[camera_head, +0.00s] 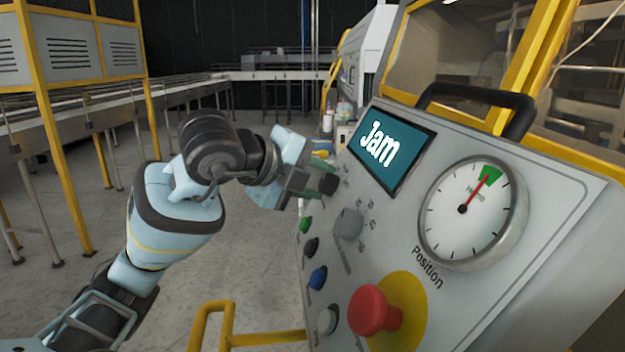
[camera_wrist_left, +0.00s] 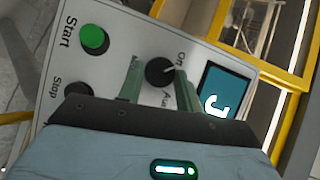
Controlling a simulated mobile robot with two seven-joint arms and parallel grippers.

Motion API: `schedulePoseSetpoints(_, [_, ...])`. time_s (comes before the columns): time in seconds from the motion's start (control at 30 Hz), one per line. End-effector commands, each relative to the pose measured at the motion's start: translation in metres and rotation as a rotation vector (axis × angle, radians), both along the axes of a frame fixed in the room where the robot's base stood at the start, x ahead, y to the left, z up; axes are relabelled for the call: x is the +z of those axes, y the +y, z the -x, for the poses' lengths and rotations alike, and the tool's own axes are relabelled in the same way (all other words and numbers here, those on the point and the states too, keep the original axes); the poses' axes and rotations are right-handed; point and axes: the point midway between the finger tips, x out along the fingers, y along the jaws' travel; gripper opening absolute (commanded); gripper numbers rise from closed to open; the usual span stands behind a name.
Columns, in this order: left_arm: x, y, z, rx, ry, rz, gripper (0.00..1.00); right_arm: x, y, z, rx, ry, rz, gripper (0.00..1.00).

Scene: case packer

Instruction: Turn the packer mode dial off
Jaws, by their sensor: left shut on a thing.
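The packer mode dial (camera_wrist_left: 159,72) is a round black knob on the grey panel in the left wrist view, with small labels around it that are hard to read. My left gripper (camera_wrist_left: 157,75) has one finger on each side of the dial and is shut on it. In the head view, my left gripper (camera_head: 319,182) is at the upper left part of the panel, below the screen. The gripper mostly hides the dial there. My right gripper is not in view.
The screen (camera_head: 390,146) reads "Jam". The green Start button (camera_wrist_left: 94,39) and black Stop button (camera_wrist_left: 78,96) are beside the dial. A grey selector (camera_head: 349,223), blue button (camera_head: 318,278), red emergency knob (camera_head: 374,310) and position gauge (camera_head: 472,212) are on the panel.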

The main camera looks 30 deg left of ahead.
Motion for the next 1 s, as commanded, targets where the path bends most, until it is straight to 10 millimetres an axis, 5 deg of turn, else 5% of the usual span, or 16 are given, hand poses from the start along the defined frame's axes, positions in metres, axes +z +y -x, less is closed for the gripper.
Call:
schedulePoseSetpoints(0.87, [0.0016, -0.0008, -0.0012, 0.081, 0.107, 0.094, 0.12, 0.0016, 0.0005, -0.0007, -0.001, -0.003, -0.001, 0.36])
schedulePoseSetpoints(0.9, [0.0016, -0.0008, -0.0012, 0.081, 0.107, 0.094, 0.37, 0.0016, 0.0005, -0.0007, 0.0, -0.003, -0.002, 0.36])
schedulePoseSetpoints(1.0, [0.0015, -0.0007, -0.0012, 0.08, 0.107, 0.094, 0.51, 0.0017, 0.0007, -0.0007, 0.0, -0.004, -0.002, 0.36])
